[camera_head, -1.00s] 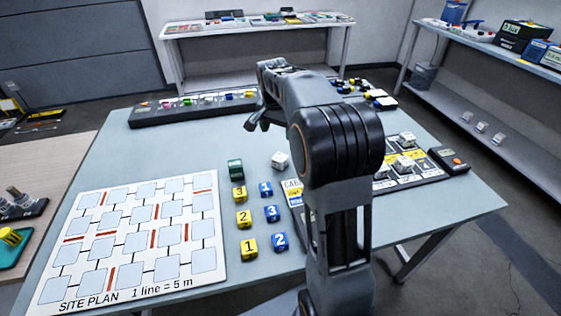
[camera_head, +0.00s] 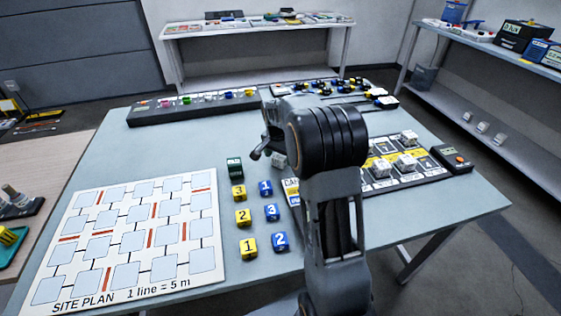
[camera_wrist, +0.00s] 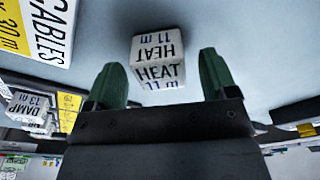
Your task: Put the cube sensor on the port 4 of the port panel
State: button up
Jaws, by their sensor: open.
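A white cube sensor marked HEAT 11 m (camera_wrist: 158,60) lies on the blue-grey table straight ahead of my gripper (camera_wrist: 160,72) in the wrist view. The two green fingers are apart, one on each side of its near part, and do not visibly grip it. In the head view the cube (camera_head: 279,160) shows partly, behind my gripper. A dark panel (camera_head: 437,173) at the right holds several white cubes beside yellow labels. My arm hides its left part, and I cannot read port numbers. A white DAMP 13 m cube (camera_wrist: 27,104) shows at the wrist view's left.
Numbered yellow cubes (camera_head: 243,217) and blue cubes (camera_head: 272,212) stand left of my arm, with a dark green block (camera_head: 235,168) behind. A CABLES card (camera_wrist: 45,25) is near. The site plan board (camera_head: 206,262) covers the left. A dark rack (camera_head: 160,116) stands behind.

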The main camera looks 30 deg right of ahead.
jog(key=shift+d+f, duration=0.1)
jog(key=shift+f, duration=0.65)
jog(key=c, duration=1.1)
jog(key=shift+r, duration=0.1)
